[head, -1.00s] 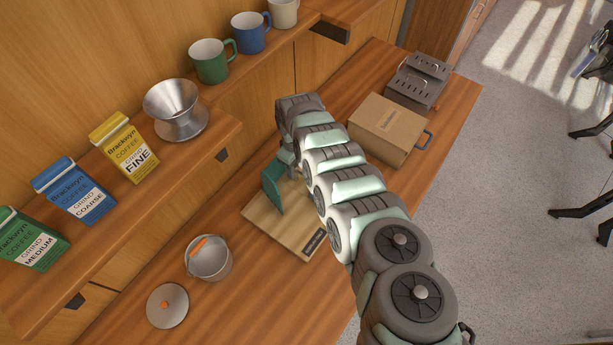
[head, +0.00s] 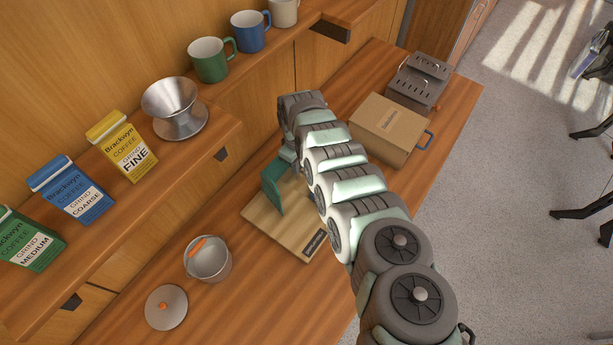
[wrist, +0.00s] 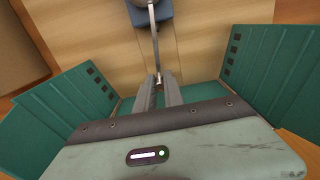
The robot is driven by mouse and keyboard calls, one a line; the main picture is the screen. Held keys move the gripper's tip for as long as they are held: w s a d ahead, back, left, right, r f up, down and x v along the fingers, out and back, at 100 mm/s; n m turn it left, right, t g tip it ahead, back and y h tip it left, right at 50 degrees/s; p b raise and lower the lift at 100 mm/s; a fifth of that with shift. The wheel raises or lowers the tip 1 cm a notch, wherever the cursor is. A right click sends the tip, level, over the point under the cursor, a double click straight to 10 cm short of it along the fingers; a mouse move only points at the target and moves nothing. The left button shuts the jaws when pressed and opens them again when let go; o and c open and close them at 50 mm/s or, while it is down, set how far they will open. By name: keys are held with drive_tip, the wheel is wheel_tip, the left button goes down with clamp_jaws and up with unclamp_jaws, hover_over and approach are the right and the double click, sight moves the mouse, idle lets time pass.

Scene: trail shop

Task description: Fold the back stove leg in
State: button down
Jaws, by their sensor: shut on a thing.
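In the wrist view, my gripper (wrist: 159,91) is shut on the end of a thin grey metal stove leg (wrist: 155,45). The leg runs up the picture from between the fingertips to the dark stove body (wrist: 146,12), which is cut off by the top edge. A teal folding windscreen (wrist: 268,75) stands around the gripper, with panels to its left and right. In the head view, one teal panel (head: 272,187) shows on the wooden board (head: 285,230). My arm hides the stove, its legs and my fingers there.
A cardboard box (head: 388,128) and a slotted metal grill (head: 418,80) lie beyond my arm on the counter. A pot (head: 208,260) and lid (head: 166,307) stand at the near left. Coffee cartons (head: 122,147), a metal dripper (head: 176,112) and mugs (head: 210,60) fill the shelf.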

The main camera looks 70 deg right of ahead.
drive_tip(key=shift+s+d+f+b, duration=0.15)
drive_tip(key=shift+s+d+b, duration=0.15)
drive_tip(key=shift+d+b, duration=0.25)
drive_tip(key=shift+s+d, duration=0.1)
drive_tip(key=shift+d, duration=0.05)
